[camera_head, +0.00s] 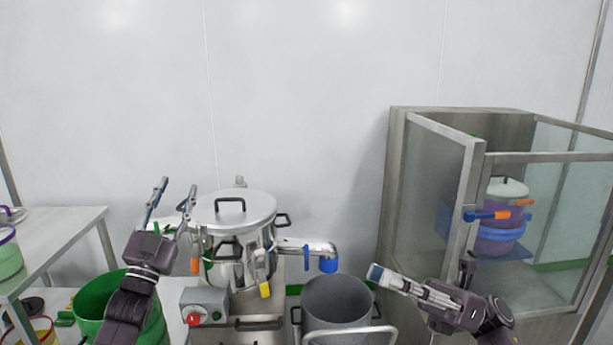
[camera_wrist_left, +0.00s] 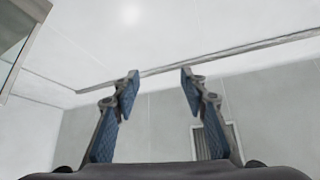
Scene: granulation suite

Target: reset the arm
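My left gripper (camera_head: 177,188) is raised in front of the wall, left of the steel granulator. Its two fingers point up and stand apart with nothing between them. The left wrist view also shows this gripper (camera_wrist_left: 158,84) open and empty, with only walls and ceiling behind it. My right gripper (camera_head: 385,277) points left, to the right of the grey bucket. It is seen from the side, so I cannot tell how far its fingers are apart. I see nothing held in it.
The steel granulator (camera_head: 233,213) with its lid stands in the middle. A grey bucket (camera_head: 338,297) is beside it, and a green bin (camera_head: 97,292) is behind my left arm. A glass booth (camera_head: 432,165) stands on the right, and a metal table (camera_head: 60,228) on the left.

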